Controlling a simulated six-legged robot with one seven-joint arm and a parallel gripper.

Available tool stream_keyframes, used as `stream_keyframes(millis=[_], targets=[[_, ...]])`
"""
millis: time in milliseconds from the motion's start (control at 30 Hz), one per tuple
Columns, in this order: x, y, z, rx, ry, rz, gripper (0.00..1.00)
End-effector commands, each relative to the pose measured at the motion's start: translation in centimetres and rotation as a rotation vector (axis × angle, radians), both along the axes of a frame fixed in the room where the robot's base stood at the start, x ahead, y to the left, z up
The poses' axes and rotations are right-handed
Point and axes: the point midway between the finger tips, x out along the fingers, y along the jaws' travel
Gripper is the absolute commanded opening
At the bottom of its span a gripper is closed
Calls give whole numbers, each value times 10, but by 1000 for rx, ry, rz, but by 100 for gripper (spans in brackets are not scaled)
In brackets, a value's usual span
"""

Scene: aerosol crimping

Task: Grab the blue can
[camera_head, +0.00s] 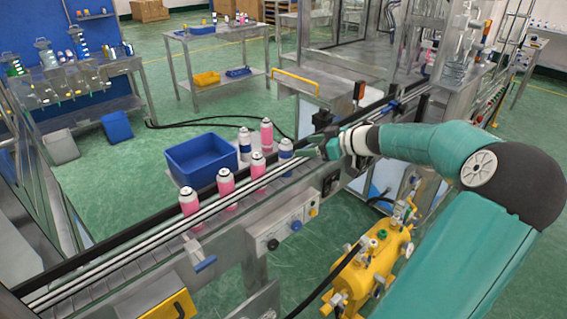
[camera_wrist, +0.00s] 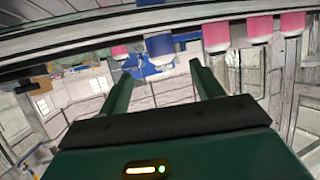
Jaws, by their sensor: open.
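A blue can (camera_head: 286,152) with a pale top stands on the conveyor (camera_head: 150,245), at the right end of a row of pink cans. My gripper (camera_head: 318,148) is just right of this can and open, with nothing visible in it. In the wrist view, which appears upside down, the blue can (camera_wrist: 159,48) lies beyond and between my two green fingertips (camera_wrist: 160,70), apart from them.
Pink cans (camera_head: 225,187) stand left of the blue can on the conveyor; another pink can (camera_head: 267,133) stands behind it. A blue bin (camera_head: 201,157) sits behind the rail. A yellow machine (camera_head: 378,262) stands in front, below my arm.

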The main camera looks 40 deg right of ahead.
Motion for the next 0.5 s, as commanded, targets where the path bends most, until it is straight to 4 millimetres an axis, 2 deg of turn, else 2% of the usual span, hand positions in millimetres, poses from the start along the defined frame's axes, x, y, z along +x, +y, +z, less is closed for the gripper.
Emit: stream_keyframes(millis=[100, 333, 500], targets=[[19, 9, -7, 2, 0, 6, 66], [36, 17, -15, 0, 0, 5, 66], [58, 26, -27, 2, 0, 7, 66]])
